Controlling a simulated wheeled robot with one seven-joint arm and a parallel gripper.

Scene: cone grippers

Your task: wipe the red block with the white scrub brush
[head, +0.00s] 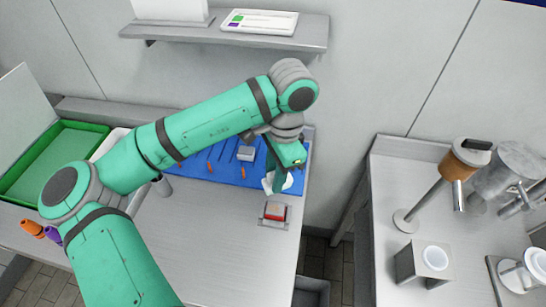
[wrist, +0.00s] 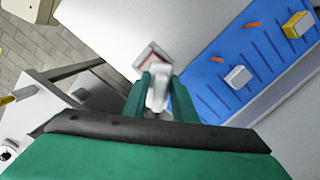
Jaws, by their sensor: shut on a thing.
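The red block (head: 275,211) sits in a small grey holder (head: 264,222) near the right edge of the workbench. In the wrist view the red block (wrist: 153,59) is partly hidden behind the brush and fingers. My gripper (head: 274,180) is above the front right corner of the blue board, just behind the block. In the wrist view my gripper (wrist: 157,84) is shut on the white scrub brush (wrist: 157,96), which sits between its green fingers. The white brush (head: 286,183) also shows in the head view, partly covered. Whether the brush touches the block cannot be told.
The blue board (head: 225,171) carries a light grey block (head: 246,153) and orange pieces. A green tray (head: 60,160) is at the left. A wall shelf (head: 230,32) hangs behind. A second table (head: 390,260) with coffee equipment stands right, across a gap.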

